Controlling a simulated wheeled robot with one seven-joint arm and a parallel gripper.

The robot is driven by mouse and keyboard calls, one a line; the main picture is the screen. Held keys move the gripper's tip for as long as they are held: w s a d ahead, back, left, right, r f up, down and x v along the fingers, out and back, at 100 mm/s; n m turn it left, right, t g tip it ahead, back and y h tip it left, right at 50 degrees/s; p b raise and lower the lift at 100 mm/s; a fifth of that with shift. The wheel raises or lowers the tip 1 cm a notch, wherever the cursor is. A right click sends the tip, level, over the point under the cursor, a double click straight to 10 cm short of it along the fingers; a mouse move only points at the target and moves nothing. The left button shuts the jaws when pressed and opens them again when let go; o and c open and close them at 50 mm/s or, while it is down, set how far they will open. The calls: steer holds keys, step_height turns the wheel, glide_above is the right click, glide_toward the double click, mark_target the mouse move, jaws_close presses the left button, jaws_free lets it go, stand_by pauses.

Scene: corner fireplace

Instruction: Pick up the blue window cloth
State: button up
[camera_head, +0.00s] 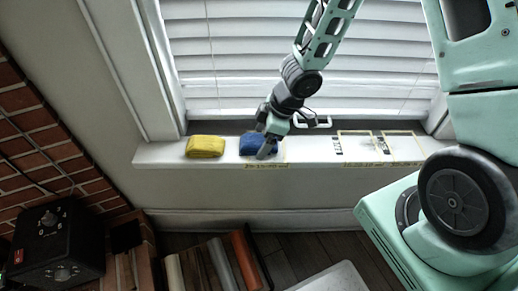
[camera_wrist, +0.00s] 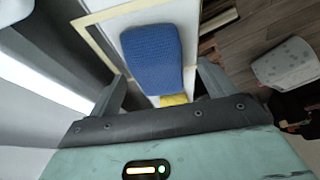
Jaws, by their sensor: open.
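The blue window cloth (camera_head: 252,143) lies folded on the white window sill, inside a pale marked outline. My gripper (camera_head: 268,150) is at the cloth's right side in the head view and hides part of it. In the wrist view the blue cloth (camera_wrist: 153,57) lies ahead of and between the two spread fingers. My gripper (camera_wrist: 158,85) is open and holds nothing. Whether a finger touches the cloth cannot be told.
A folded yellow cloth (camera_head: 205,146) lies on the sill (camera_head: 312,152) left of the blue one. Empty marked outlines (camera_head: 355,143) are on the sill to the right. The window blinds (camera_head: 235,60) stand behind. A black box (camera_head: 52,240) and several books (camera_head: 222,262) are below.

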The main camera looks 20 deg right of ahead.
mark_target(261, 139)
steer(key=shift+a+f, duration=0.15)
steer(key=shift+f, duration=0.3)
steer(key=shift+w+r, duration=0.1)
steer(key=c, duration=1.1)
step_height(261, 139, up, 10)
steer(key=p, duration=0.9)
